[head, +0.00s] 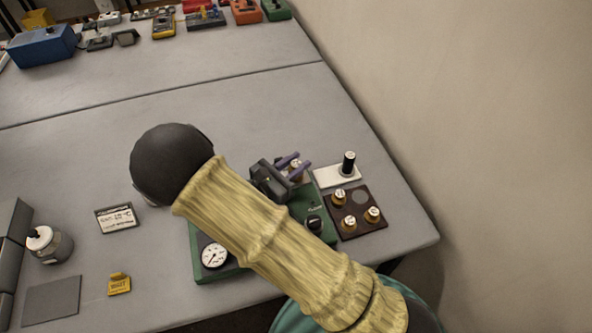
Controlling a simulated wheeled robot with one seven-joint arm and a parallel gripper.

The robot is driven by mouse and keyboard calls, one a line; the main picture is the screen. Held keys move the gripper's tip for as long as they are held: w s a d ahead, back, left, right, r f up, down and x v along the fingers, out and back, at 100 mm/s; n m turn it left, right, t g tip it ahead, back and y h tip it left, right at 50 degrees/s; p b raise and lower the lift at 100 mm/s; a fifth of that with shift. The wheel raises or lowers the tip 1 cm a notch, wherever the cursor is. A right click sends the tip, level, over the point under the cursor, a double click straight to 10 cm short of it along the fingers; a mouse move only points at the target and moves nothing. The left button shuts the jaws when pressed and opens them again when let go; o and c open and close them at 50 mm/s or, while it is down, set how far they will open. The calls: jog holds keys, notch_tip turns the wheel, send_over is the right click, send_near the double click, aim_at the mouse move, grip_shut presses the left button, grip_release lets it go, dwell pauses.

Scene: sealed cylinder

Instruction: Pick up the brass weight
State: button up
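My gripper (295,167), dark with purple fingers, is above the far right part of the green base (203,268). A small brass weight (297,174) with a pale top shows between its fingers. I cannot tell whether the fingers press on it or only stand around it, nor what is beneath it. Several more brass weights, one at the front right (372,214), sit on a dark brown tray (376,232) to the right. The tray also has a bare grey round spot. My forearm hides much of the green base.
A dial gauge (214,255) and a black knob (314,224) are on the green base. A white plate with a black post (348,163) stands behind the tray. A label card (117,218), yellow tag (119,284) and jar (50,246) are left. The table's right edge is close.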

aim_at(295, 163)
grip_shut()
notch_tip(295, 163, up, 10)
jog(key=shift+r+b, duration=0.1)
jog(key=shift+b, duration=0.3)
dwell(0.9)
